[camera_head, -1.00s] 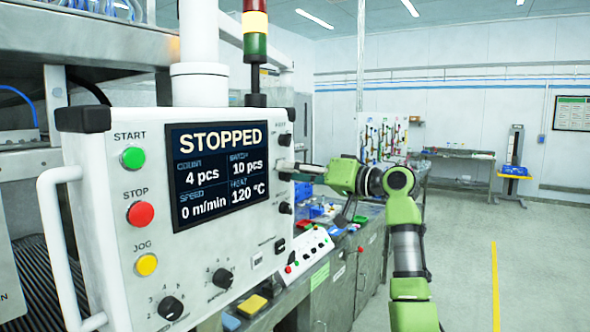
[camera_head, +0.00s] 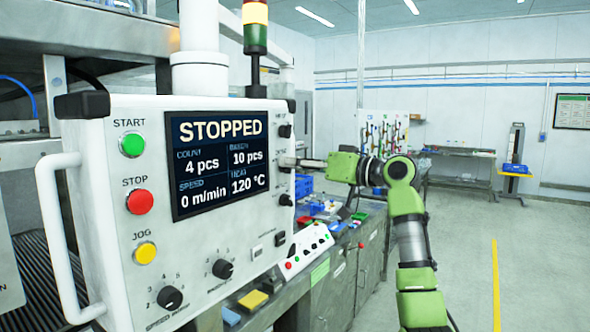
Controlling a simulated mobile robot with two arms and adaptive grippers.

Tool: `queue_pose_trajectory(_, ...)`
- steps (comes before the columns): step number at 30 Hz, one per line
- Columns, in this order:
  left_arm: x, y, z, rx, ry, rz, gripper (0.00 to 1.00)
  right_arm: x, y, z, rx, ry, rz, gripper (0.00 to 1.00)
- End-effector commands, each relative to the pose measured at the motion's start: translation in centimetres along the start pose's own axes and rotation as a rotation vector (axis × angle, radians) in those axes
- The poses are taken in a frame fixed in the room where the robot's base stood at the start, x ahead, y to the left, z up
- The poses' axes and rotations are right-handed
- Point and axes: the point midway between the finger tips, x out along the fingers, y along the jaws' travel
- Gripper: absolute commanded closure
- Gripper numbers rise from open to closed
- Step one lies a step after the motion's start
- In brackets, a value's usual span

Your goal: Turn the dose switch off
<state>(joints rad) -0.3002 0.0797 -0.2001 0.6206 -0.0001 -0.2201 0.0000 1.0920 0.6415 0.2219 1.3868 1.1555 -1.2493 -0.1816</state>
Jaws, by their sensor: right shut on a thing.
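A white control panel (camera_head: 228,245) fills the left half of the view. Its screen (camera_head: 215,160) reads STOPPED, 4 pcs, 10 pcs, 0 m/min and 120 °C. A column of small dark knobs runs down the panel's right edge, with an upper knob (camera_head: 285,131) and a lower knob (camera_head: 286,200). My right gripper (camera_head: 298,163) reaches in from the right and is shut on the middle knob of this column. The gripper hides most of that knob, so its setting cannot be read. The small labels there are too blurred to tell which is the dose switch. My left gripper is out of view.
The panel also carries a green START button (camera_head: 132,145), a red STOP button (camera_head: 140,201), a yellow JOG button (camera_head: 145,252) and lower dials (camera_head: 170,298). A cluttered bench (camera_head: 325,290) stands behind. The floor at right is open.

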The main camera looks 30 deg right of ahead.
Motion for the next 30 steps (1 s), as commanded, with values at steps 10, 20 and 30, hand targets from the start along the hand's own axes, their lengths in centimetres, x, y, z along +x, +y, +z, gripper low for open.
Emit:
queue_pose_trajectory(10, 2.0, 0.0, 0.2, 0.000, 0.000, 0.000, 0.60, -0.1, -0.3, 0.1, -0.327, 0.003, 0.002, 1.00)
queue_pose_trajectory(20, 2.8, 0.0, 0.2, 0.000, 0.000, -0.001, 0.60, -0.1, -0.6, 0.2, -0.609, 0.003, 0.002, 1.00)
queue_pose_trajectory(30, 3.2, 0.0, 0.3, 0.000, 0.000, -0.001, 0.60, -0.1, -0.8, 0.2, -0.784, 0.005, 0.002, 1.00)
